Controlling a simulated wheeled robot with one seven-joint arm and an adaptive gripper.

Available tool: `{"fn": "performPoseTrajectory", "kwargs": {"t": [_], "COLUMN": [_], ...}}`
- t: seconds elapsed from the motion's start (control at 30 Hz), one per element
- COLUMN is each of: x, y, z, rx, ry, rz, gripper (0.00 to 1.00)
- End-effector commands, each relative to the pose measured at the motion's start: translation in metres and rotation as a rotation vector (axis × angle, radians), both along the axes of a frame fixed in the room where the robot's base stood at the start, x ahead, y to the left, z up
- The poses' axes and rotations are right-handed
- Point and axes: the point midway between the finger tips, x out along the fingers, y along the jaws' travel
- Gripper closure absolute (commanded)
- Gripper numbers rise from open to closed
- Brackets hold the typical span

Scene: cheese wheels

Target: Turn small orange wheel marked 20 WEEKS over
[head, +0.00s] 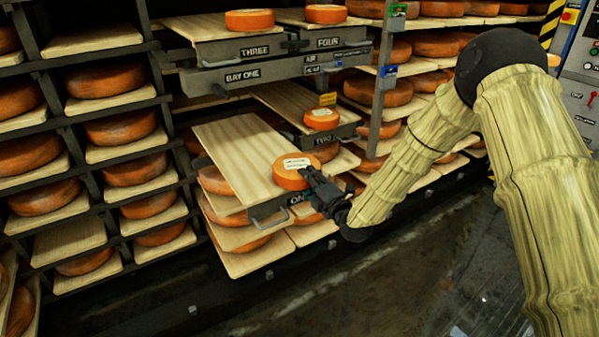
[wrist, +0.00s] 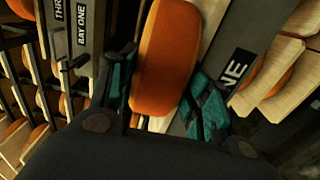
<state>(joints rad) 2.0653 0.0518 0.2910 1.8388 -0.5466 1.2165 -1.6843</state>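A small orange wheel (head: 293,180) with a white label on its upward face lies flat at the front end of the pulled-out board (head: 240,147) marked ONE. The label's print is too small to read. My gripper (head: 307,177) is at the wheel's near right side. In the wrist view my gripper (wrist: 160,90) has its fingers apart, with the orange rim (wrist: 165,60) between them. Whether either finger touches the wheel cannot be told. The wheel's underside is hidden.
A board marked TWO (head: 283,100) carries another small labelled wheel (head: 321,119) behind. Boards THREE and FOUR hold small wheels above, over the BAY ONE beam (head: 270,75). A metal handle (head: 270,215) sticks out below the wheel. Racks of large wheels surround it; the floor at right is clear.

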Motion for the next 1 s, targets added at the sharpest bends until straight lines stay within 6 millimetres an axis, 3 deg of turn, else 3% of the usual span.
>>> {"fn": "performPoseTrajectory", "kwargs": {"t": [0.03,0.17,0.2,1.0], "x": [0.0,0.0,0.0,0.001], "y": [0.0,0.0,0.0,0.0], "z": [0.0,0.0,0.0,0.018], "rx": [0.0,0.0,0.0,0.002], "ry": [0.0,0.0,0.0,-0.005], "rz": [0.0,0.0,0.0,0.0], "gripper": [0.75,0.99,1.0,1.0]}}
